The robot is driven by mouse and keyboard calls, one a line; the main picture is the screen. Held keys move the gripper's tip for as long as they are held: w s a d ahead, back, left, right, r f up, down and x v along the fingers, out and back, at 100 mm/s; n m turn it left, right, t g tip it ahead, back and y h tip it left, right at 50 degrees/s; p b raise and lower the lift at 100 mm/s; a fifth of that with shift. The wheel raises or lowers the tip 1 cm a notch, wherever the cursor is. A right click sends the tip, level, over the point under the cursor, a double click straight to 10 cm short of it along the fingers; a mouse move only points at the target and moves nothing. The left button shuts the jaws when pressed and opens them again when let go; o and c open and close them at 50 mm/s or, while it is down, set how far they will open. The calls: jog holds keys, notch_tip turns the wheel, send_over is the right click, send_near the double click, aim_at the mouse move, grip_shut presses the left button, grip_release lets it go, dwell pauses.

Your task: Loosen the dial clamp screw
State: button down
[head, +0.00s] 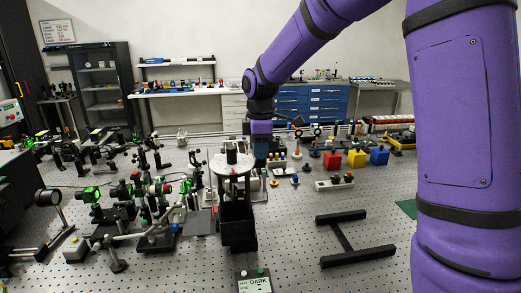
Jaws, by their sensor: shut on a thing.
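The spectrometer (233,168) stands in the middle of the perforated bench, with a pale round top and a dark body below it. My gripper (262,160) points down just behind and to the right of the round top. Its jaws are shut on a small part there, which I take to be the dial clamp screw. The screw itself is too small and too hidden to make out. The fingertips are partly hidden by the spectrometer, so I cannot tell how the screw is turned.
Optics on posts (150,195) crowd the bench at left. A black H-shaped stand (345,243) lies at front right.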

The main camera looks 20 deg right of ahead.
jog(key=n, duration=0.5)
jog(key=shift+n, duration=0.3)
jog(key=n, duration=0.5)
jog(key=shift+n, duration=0.7)
jog(key=c, duration=1.1)
grip_release()
notch_tip(320, 180, up, 11)
jog(key=shift+f, duration=0.1)
